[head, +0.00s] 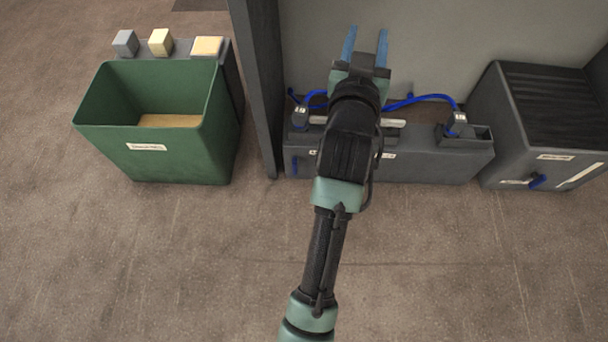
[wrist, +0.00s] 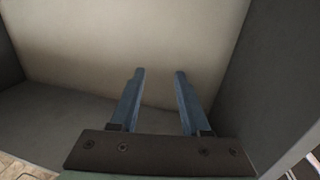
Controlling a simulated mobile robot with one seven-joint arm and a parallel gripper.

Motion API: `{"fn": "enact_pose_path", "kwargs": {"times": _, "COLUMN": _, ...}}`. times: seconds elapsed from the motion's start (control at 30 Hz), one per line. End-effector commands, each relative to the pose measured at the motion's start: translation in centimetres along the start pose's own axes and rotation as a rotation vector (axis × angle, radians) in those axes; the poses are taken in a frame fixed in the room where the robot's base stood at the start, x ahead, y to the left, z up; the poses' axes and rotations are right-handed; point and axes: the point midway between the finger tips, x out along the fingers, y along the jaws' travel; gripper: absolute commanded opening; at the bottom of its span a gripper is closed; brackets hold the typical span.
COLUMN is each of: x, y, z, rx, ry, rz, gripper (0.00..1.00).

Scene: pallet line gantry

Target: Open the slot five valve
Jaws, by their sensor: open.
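My gripper (head: 366,34) is open and empty, its two blue fingers pointing up the picture toward the pale panel, above the low grey unit. In the wrist view the fingers (wrist: 160,76) stand apart with nothing between them. A blue valve-like handle (head: 538,181) is on the front of the dark ribbed box at the right. Another small blue handle (head: 295,165) is on the left front of the low grey unit (head: 440,170). Both are well away from my gripper. Labels are too small to read, so I cannot tell which is slot five. My arm hides the unit's middle.
Blue hoses (head: 433,97) run to grey connectors (head: 456,122) on the low unit. A dark post (head: 256,90) stands left of it. A green bin (head: 190,165) and small blocks (head: 160,42) are at the left. The ribbed box (head: 505,125) is at the right. The front floor is clear.

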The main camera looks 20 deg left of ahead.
Motion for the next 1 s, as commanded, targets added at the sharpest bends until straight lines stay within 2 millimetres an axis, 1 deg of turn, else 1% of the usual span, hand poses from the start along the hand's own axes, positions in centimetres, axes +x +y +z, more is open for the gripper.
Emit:
{"fn": "enact_pose_path", "kwargs": {"times": 0.03, "x": 0.2, "y": -1.2, "z": 4.3, "rx": -0.001, "ry": -0.01, "rz": -0.02, "gripper": 0.47}}
{"fn": "enact_pose_path", "kwargs": {"times": 0.07, "x": 0.2, "y": -1.8, "z": 6.4, "rx": -0.002, "ry": -0.011, "rz": -0.03, "gripper": 0.47}}
{"fn": "enact_pose_path", "kwargs": {"times": 0.1, "x": -0.1, "y": -2.6, "z": 9.0, "rx": -0.003, "ry": -0.009, "rz": -0.042, "gripper": 0.47}}
{"fn": "enact_pose_path", "kwargs": {"times": 0.13, "x": -0.4, "y": -3.2, "z": 11.0, "rx": -0.003, "ry": -0.008, "rz": -0.052, "gripper": 0.47}}
{"fn": "enact_pose_path", "kwargs": {"times": 0.17, "x": -0.9, "y": -3.8, "z": 13.1, "rx": -0.003, "ry": -0.007, "rz": -0.062, "gripper": 0.47}}
{"fn": "enact_pose_path", "kwargs": {"times": 0.2, "x": -1.8, "y": -4.6, "z": 15.8, "rx": -0.002, "ry": -0.005, "rz": -0.075, "gripper": 0.47}}
{"fn": "enact_pose_path", "kwargs": {"times": 0.23, "x": -2.6, "y": -5.2, "z": 17.9, "rx": -0.002, "ry": -0.004, "rz": -0.085, "gripper": 0.47}}
{"fn": "enact_pose_path", "kwargs": {"times": 0.27, "x": -3.5, "y": -5.7, "z": 19.9, "rx": -0.001, "ry": -0.003, "rz": -0.094, "gripper": 0.47}}
{"fn": "enact_pose_path", "kwargs": {"times": 0.3, "x": -4.9, "y": -6.4, "z": 22.5, "rx": 0.0, "ry": -0.001, "rz": -0.107, "gripper": 0.47}}
{"fn": "enact_pose_path", "kwargs": {"times": 0.37, "x": -7.3, "y": -7.3, "z": 26.1, "rx": 0.002, "ry": 0.003, "rz": -0.124, "gripper": 0.47}}
{"fn": "enact_pose_path", "kwargs": {"times": 0.4, "x": -9.0, "y": -7.8, "z": 28.2, "rx": 0.003, "ry": 0.004, "rz": -0.135, "gripper": 0.47}}
{"fn": "enact_pose_path", "kwargs": {"times": 0.47, "x": -11.5, "y": -8.5, "z": 30.8, "rx": 0.006, "ry": 0.01, "rz": -0.15, "gripper": 0.47}}
{"fn": "enact_pose_path", "kwargs": {"times": 0.5, "x": -13.1, "y": -8.8, "z": 32.3, "rx": 0.007, "ry": 0.013, "rz": -0.159, "gripper": 0.47}}
{"fn": "enact_pose_path", "kwargs": {"times": 0.6, "x": -16.3, "y": -9.3, "z": 34.7, "rx": 0.011, "ry": 0.021, "rz": -0.173, "gripper": 0.47}}
{"fn": "enact_pose_path", "kwargs": {"times": 0.7, "x": -18.2, "y": -9.5, "z": 35.9, "rx": 0.013, "ry": 0.027, "rz": -0.181, "gripper": 0.47}}
{"fn": "enact_pose_path", "kwargs": {"times": 0.73, "x": -18.5, "y": -9.6, "z": 36.0, "rx": 0.014, "ry": 0.029, "rz": -0.183, "gripper": 0.47}}
{"fn": "enact_pose_path", "kwargs": {"times": 0.8, "x": -18.5, "y": -9.6, "z": 36.2, "rx": 0.014, "ry": 0.033, "rz": -0.184, "gripper": 0.47}}
{"fn": "enact_pose_path", "kwargs": {"times": 0.87, "x": -18.0, "y": -9.7, "z": 36.3, "rx": 0.014, "ry": 0.035, "rz": -0.184, "gripper": 0.47}}
{"fn": "enact_pose_path", "kwargs": {"times": 1.0, "x": -15.8, "y": -10.2, "z": 36.3, "rx": 0.014, "ry": 0.038, "rz": -0.185, "gripper": 0.47}}
